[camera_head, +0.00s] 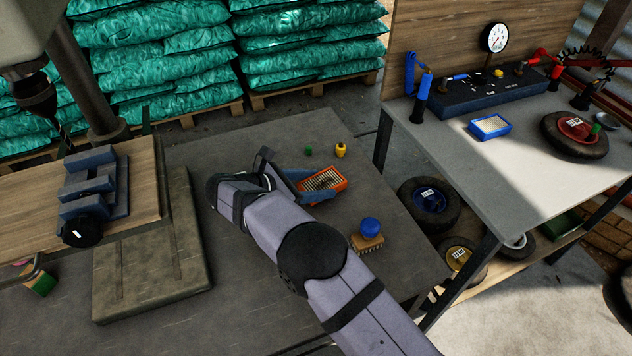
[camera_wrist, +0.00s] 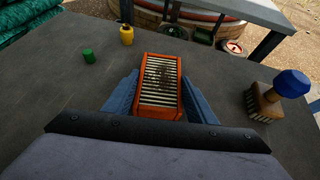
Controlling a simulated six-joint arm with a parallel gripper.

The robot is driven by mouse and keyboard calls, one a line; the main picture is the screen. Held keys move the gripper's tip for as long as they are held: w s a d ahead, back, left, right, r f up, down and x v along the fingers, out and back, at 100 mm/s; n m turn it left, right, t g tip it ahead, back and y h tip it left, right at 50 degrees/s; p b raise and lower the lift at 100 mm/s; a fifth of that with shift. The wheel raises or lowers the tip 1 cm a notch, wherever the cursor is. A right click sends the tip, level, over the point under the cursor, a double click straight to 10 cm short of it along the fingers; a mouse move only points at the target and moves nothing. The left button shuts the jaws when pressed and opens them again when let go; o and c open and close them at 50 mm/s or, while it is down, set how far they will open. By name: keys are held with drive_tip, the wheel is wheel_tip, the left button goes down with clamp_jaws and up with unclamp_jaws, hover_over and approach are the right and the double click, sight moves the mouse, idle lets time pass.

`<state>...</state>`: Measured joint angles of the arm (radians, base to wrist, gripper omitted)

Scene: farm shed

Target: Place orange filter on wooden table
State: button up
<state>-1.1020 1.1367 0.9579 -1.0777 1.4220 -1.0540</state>
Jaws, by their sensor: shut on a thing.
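The orange filter (camera_head: 327,180) has a rectangular orange frame, pale pleats and dark dirt on its face. It also shows in the wrist view (camera_wrist: 160,82). My gripper (camera_head: 308,186) has its blue fingers shut on the two long sides of the filter, over the dark grey table (camera_head: 270,135). In the wrist view the filter sits between the fingers, its far end sticking out past them. I cannot tell if the filter touches the tabletop. A wooden top (camera_head: 30,215) under the drill press vise is at the left of the head view.
A yellow bottle (camera_head: 341,150) and a green cap (camera_head: 308,152) stand beyond the filter. A blue-knobbed brush (camera_head: 368,236) is to its right. A grey bench (camera_head: 500,150) holds a gauge panel, a blue-framed filter (camera_head: 490,126) and a wheel. Green sacks (camera_head: 165,60) are stacked behind.

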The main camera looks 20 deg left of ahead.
sight(315, 185)
drive_tip(key=shift+f, duration=0.2)
drive_tip(key=o, duration=1.1)
drive_tip(key=shift+f+b, duration=0.1)
drive_tip(key=shift+b, duration=0.3)
drive_tip(key=v, duration=0.5)
drive_tip(key=shift+a, duration=0.1)
wheel_tip(315, 185, up, 6)
drive_tip(key=shift+f, duration=0.15)
drive_tip(key=shift+o, duration=0.2)
drive_tip(key=shift+r, duration=0.8)
